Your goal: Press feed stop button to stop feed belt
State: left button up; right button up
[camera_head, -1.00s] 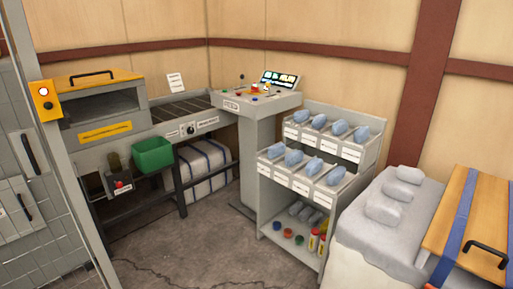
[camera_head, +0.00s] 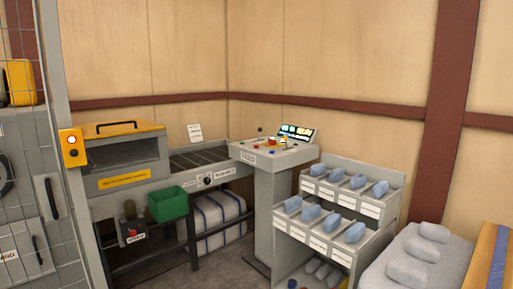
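The control console (camera_head: 268,154) stands on a grey pedestal in the back corner of the room. Its sloped top carries several small coloured buttons and a lit screen (camera_head: 297,131). The buttons are too small to tell which one is the feed stop button. The roller belt (camera_head: 200,160) runs along the back wall from a yellow-topped machine (camera_head: 122,158) to the console. A small box with a red button (camera_head: 132,232) hangs below the machine; its label is too small to read. Neither of my grippers is in view.
A green bin (camera_head: 167,204) hangs at the belt's front. A shelf rack (camera_head: 350,210) with blue-grey bundles stands right of the console. A table with grey pillows (camera_head: 410,270) is at the lower right. A wire mesh fence and post (camera_head: 62,120) stand at the left.

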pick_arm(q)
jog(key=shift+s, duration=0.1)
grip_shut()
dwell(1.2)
